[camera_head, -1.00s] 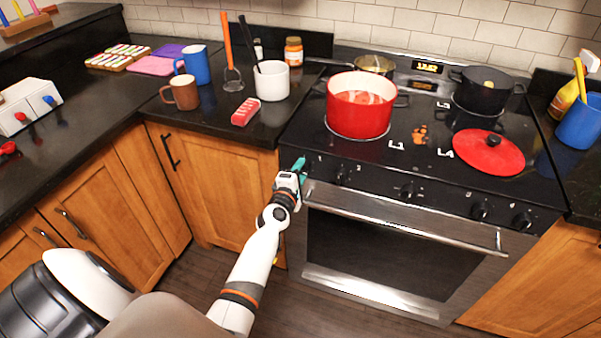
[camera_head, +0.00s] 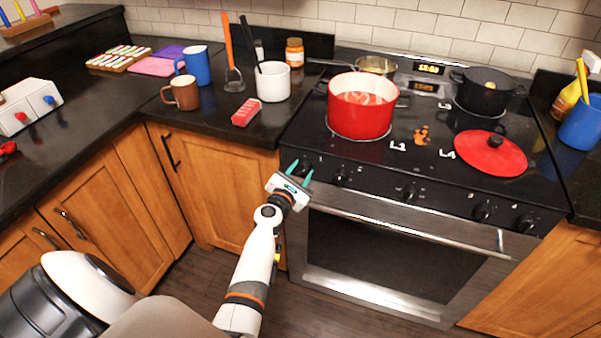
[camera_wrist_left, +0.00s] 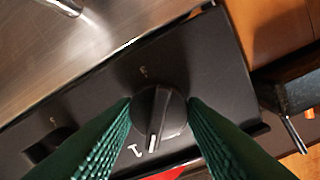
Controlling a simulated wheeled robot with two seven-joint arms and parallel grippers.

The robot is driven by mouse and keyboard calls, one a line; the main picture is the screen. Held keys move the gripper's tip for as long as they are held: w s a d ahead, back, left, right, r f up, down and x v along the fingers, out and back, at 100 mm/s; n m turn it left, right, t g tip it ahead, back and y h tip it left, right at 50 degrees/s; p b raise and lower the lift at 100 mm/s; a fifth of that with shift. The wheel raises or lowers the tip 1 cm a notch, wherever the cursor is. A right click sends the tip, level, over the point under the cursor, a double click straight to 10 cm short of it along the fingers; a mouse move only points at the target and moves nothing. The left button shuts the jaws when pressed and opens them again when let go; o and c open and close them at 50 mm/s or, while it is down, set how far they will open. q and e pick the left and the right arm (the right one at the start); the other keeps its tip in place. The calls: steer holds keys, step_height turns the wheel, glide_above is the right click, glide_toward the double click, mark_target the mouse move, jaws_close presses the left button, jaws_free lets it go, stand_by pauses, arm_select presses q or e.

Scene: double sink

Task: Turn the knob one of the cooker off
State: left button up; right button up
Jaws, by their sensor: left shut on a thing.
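The cooker (camera_head: 340,205) stands at the right with a row of black knobs on its front panel. Knob one (camera_wrist_left: 158,112) is the leftmost knob, and in the left wrist view its white pointer mark is directed toward the lower edge of the picture. My left gripper (camera_head: 300,168) is at this knob, with its green fingers one on each side. In the left wrist view the fingers (camera_wrist_left: 160,115) are shut on the knob. In the head view the knob shows partly between the fingertips. My right gripper is not in view.
A red pot (camera_head: 358,110) stands on the left front of the hob, with a red lid (camera_head: 491,154) to its right. A second knob (camera_head: 341,178) sits to the right of my gripper. The oven handle (camera_head: 400,213) runs below the panel.

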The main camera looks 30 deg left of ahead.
arm_select(q)
steer(key=n, duration=0.4)
steer(key=shift+f, duration=0.1)
steer(key=shift+f+n+t+p, duration=0.1)
steer(key=shift+n+t+p, duration=0.2)
steer(key=shift+n, duration=1.4)
steer(key=shift+s, duration=0.1)
steer(key=o, duration=1)
steer(key=shift+c, duration=0.2)
steer(key=s+d, duration=0.1)
steer(key=s, duration=0.6)
steer(key=shift+s, duration=0.15)
steer(key=shift+d, duration=0.1)
